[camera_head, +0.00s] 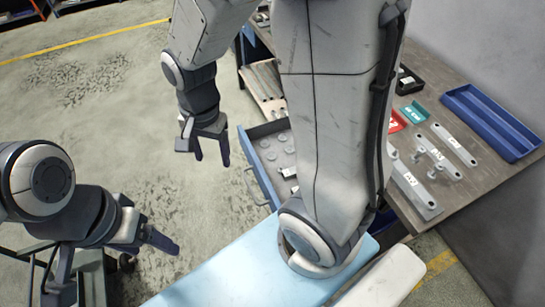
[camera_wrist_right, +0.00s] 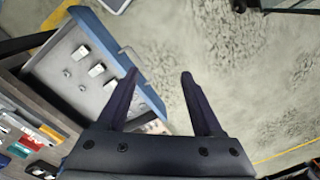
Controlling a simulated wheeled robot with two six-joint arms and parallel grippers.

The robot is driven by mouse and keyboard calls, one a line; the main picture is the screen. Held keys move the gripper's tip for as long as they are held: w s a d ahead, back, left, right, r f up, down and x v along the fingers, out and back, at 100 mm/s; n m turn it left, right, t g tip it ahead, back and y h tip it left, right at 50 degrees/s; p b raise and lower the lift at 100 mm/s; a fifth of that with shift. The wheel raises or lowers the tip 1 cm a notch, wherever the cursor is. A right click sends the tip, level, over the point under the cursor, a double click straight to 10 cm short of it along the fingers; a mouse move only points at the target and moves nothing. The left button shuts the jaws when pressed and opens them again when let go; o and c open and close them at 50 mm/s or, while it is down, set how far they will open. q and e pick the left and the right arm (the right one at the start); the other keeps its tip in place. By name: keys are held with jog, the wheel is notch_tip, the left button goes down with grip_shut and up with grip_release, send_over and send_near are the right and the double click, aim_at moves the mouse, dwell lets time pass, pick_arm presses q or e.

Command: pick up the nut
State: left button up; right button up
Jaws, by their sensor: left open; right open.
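In the right wrist view, small grey pieces that look like nuts (camera_wrist_right: 82,88) lie on the grey floor of an open blue-edged drawer (camera_wrist_right: 148,90), beside several pale blocks (camera_wrist_right: 97,70). Small round grey pieces also show in the drawer in the head view (camera_head: 270,156); I cannot tell which is the nut. My right gripper (camera_head: 210,158) is open and empty over the floor, just left of the drawer; its fingers show in the wrist view (camera_wrist_right: 159,75). My left gripper (camera_head: 118,257) is open at lower left, away from the drawer. My arm hides part of the drawer.
A workbench (camera_head: 470,185) at the right holds a blue tray (camera_head: 492,122), a black bin (camera_head: 408,80), red and teal bins, and several grey brackets (camera_head: 415,190). The floor (camera_head: 110,110) left of the drawer is clear. A small cart stands below my left gripper.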

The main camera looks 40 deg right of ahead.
jog(key=w+d+f+m+b, duration=0.2)
jog(key=d+f+m, duration=0.4)
jog(key=d+m, duration=0.1)
jog(key=w+d+f+m+b, duration=0.2)
jog(key=w+d+f+m, duration=0.1)
jog(key=d+f+m, duration=0.35)
jog(key=m+b, duration=0.2)
jog(key=m, duration=0.8)
send_over(281, 166)
jog(key=shift+n, duration=0.25)
jog(key=f, duration=1.1)
jog(key=shift+s+a, duration=0.25)
jog(key=shift+s, duration=0.05)
jog(key=shift+s+a+f+p, duration=0.1)
jog(key=shift+f+p, duration=0.15)
jog(key=shift+f, duration=1.2)
jog(key=shift+s+f+p, duration=0.1)
jog(key=shift+f+p, duration=0.15)
jog(key=shift+f, duration=1.2)
pick_arm(q)
notch_tip(281, 166, down, 6)
jog(key=shift+f, duration=0.2)
pick_arm(e)
grip_shut()
